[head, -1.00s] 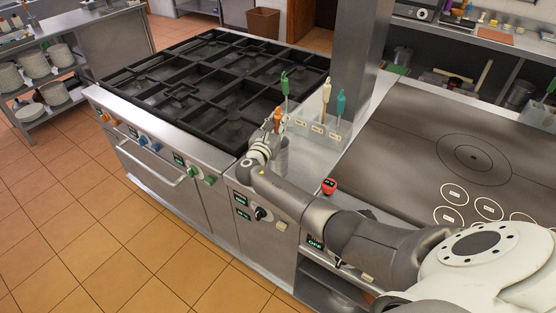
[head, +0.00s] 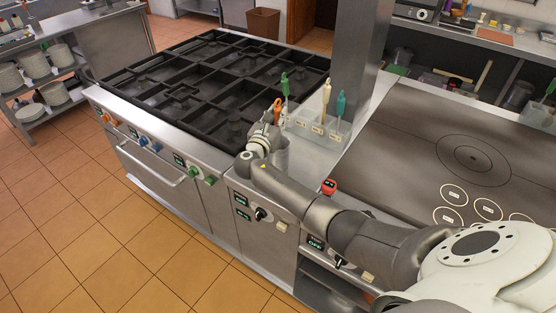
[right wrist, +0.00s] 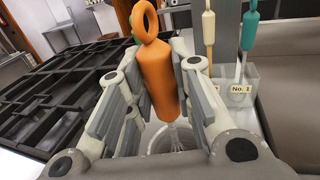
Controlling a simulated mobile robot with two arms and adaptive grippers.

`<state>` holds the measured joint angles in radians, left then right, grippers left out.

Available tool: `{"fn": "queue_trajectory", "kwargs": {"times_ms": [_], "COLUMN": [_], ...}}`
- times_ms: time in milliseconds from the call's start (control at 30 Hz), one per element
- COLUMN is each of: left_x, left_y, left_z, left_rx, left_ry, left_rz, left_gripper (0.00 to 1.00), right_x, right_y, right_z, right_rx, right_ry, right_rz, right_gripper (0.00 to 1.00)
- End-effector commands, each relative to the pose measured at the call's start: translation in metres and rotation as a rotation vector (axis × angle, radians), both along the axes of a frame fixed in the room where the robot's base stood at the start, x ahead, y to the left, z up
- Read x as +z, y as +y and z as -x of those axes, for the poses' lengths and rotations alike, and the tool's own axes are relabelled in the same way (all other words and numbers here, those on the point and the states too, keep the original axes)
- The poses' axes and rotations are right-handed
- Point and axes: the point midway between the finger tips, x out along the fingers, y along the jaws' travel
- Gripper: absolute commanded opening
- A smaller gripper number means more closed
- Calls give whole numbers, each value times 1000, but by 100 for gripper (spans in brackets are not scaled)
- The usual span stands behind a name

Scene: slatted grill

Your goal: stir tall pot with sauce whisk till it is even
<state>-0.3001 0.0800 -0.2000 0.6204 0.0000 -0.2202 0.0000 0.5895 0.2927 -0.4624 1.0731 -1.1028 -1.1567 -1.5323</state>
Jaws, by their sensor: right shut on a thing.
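The sauce whisk has an orange handle with a ring on top; it shows in the head view (head: 277,108) and the right wrist view (right wrist: 157,70). My right gripper (head: 266,133) is shut on this handle, with pads on both sides (right wrist: 158,88). The whisk's pale wires run down into the tall pot, whose round opening shows below the fingers in the right wrist view (right wrist: 188,151). In the head view the grey metal pot (head: 281,157) stands just right of the gripper, partly hidden. Its contents are not clear. My left gripper is not in view.
A clear labelled rack (head: 318,129) behind the pot holds tools with green, cream and teal handles. A black-grated stove (head: 205,85) lies left, a flat hotplate (head: 420,135) right. A steel post (head: 357,60) rises behind the rack.

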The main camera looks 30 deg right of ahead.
Motion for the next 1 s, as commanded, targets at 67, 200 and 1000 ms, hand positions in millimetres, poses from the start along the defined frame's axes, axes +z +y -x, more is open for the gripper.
{"fn": "queue_trajectory", "kwargs": {"times_ms": [67, 200, 1000], "left_x": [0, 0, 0], "left_y": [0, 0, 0], "left_z": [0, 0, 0], "left_rx": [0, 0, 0], "left_ry": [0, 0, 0], "left_rz": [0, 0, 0], "left_gripper": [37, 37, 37], "right_x": [8, 19, 83], "right_y": [0, -1, 0], "right_z": [0, 0, 0], "right_rx": [-1, -1, -1], "right_ry": [-3, -3, -3], "right_rz": [0, -1, -1], "right_gripper": [0, 0, 0]}}
